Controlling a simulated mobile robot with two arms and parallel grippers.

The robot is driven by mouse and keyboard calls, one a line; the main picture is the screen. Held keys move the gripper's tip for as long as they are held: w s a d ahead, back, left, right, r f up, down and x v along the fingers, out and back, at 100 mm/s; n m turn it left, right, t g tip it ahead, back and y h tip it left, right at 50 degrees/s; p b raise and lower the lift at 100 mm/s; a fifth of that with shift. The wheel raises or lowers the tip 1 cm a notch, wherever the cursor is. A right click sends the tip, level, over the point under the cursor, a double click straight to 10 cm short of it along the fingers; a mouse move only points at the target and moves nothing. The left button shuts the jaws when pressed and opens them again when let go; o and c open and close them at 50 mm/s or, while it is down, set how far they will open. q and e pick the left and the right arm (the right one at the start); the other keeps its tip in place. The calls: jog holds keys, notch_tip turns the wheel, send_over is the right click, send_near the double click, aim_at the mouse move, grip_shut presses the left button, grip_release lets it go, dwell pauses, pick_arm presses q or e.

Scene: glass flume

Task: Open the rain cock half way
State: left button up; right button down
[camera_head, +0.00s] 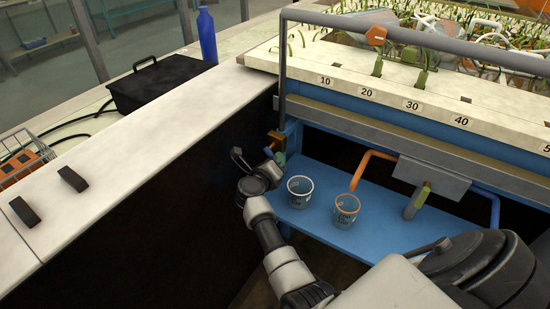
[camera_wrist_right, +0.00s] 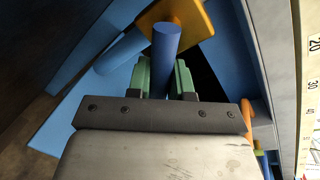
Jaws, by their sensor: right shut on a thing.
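The rain cock shows in the head view as a small brass-orange block (camera_head: 276,136) at the left end of the blue frame, below the grey upright pipe. In the right wrist view its orange body (camera_wrist_right: 193,17) is at the top, with a round blue handle (camera_wrist_right: 166,45) running down from it. My right gripper (camera_head: 279,157) reaches the cock from below. In the wrist view its green fingers (camera_wrist_right: 162,78) stand on either side of the blue handle, shut on it. The handle's lower end is hidden by the gripper. My left gripper is not in view.
A white-rimmed cup (camera_head: 300,192) and an orange-rimmed cup (camera_head: 345,211) stand on the blue shelf (camera_head: 390,232), right of my gripper. An orange pipe (camera_head: 372,157) and a grey outlet (camera_head: 417,201) are farther right. The white counter (camera_head: 150,150) is at left.

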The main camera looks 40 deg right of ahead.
dwell(0.4)
jog(key=c, duration=1)
grip_release()
